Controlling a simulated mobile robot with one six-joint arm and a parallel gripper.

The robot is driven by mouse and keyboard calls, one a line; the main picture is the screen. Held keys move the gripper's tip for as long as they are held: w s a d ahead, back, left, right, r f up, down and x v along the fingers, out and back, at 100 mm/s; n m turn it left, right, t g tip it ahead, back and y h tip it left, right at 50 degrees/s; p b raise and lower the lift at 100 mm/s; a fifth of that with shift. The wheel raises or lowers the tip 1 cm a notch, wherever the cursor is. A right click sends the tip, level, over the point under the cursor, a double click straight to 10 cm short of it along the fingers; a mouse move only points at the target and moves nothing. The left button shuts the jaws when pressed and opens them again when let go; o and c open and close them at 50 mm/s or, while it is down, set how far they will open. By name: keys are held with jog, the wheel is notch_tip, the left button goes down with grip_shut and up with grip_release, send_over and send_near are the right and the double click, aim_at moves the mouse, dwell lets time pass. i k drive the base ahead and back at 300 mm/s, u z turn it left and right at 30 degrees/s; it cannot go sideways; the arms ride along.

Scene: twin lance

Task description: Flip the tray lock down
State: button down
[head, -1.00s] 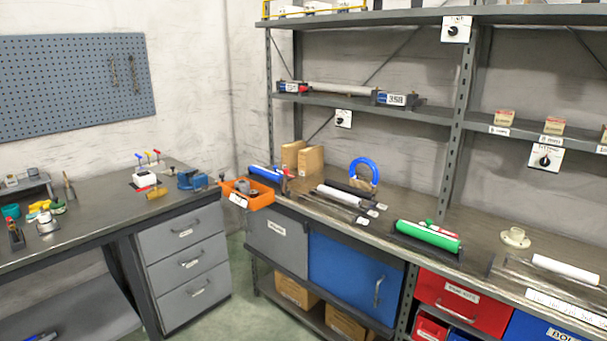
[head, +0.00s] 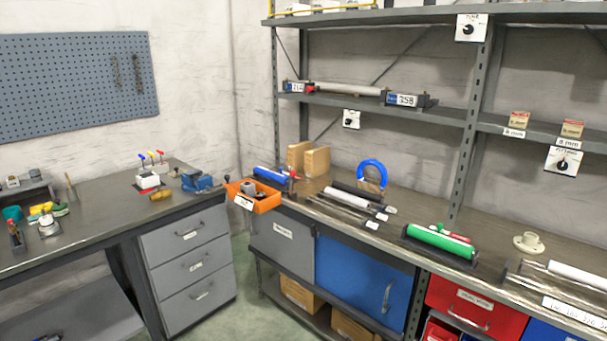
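I cannot tell for certain which part is the tray lock. A green cylinder (head: 440,242) lies in a dark tray (head: 412,243) on the right bench, with a red piece (head: 455,236) behind it. A blue cylinder (head: 269,174) lies further left, with a small red part (head: 293,173) at its right end. On the middle shelf, a grey rod (head: 345,89) lies between dark end holders, the right one labelled 358 (head: 404,100). A small red part (head: 310,87) shows at its left end. My gripper is not in view.
An orange bin (head: 267,203) stands at the bench corner. White and dark rollers (head: 346,199) and a blue ring (head: 372,172) are on the right bench. A blue vise (head: 197,182) is on the left bench. Floor (head: 236,290) shows between the benches.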

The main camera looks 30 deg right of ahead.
aim_at(293, 173)
jog(key=i, duration=0.9)
jog(key=u, duration=0.05)
